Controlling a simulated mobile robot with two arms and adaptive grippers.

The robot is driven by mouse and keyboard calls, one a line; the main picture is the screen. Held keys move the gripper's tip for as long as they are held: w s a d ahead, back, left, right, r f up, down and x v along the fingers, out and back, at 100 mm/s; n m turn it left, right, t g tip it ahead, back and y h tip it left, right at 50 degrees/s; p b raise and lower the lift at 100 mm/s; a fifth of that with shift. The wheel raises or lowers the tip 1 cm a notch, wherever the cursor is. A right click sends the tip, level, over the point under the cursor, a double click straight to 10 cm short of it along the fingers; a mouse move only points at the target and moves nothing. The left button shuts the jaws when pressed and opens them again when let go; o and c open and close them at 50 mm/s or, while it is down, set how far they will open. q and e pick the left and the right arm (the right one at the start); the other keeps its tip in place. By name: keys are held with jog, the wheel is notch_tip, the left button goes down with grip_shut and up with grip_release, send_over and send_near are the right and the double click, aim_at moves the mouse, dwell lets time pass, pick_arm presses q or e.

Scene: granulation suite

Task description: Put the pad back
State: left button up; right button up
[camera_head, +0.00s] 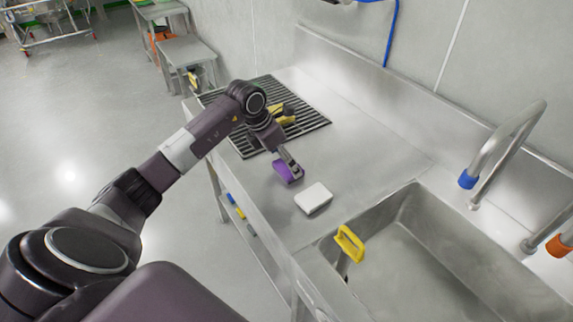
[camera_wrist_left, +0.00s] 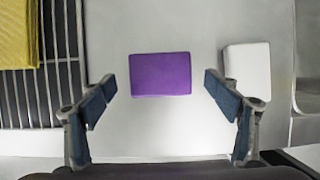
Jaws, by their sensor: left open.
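A purple pad (camera_head: 288,172) lies on the steel counter between the black grate and a white block. In the left wrist view the purple pad (camera_wrist_left: 160,75) sits ahead of and between the fingers of my open left gripper (camera_wrist_left: 160,97), with a gap on each side. In the head view my left gripper (camera_head: 290,165) is down at the pad and partly covers it. A white block-shaped pad (camera_head: 313,198) lies just right of it and also shows in the left wrist view (camera_wrist_left: 247,72). My right gripper is not in view.
A black slatted grate (camera_head: 315,118) holds a yellow item (camera_head: 291,107), partly hidden by my arm; yellow also shows in the left wrist view (camera_wrist_left: 18,35). A sink (camera_head: 425,262) with a yellow-handled tool (camera_head: 350,243) at its edge is at right. The counter behind the pads is clear.

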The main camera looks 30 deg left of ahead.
pick_arm(q)
jog(key=b+v, duration=0.2)
jog(key=v, duration=0.8)
jog(key=shift+f, duration=0.15)
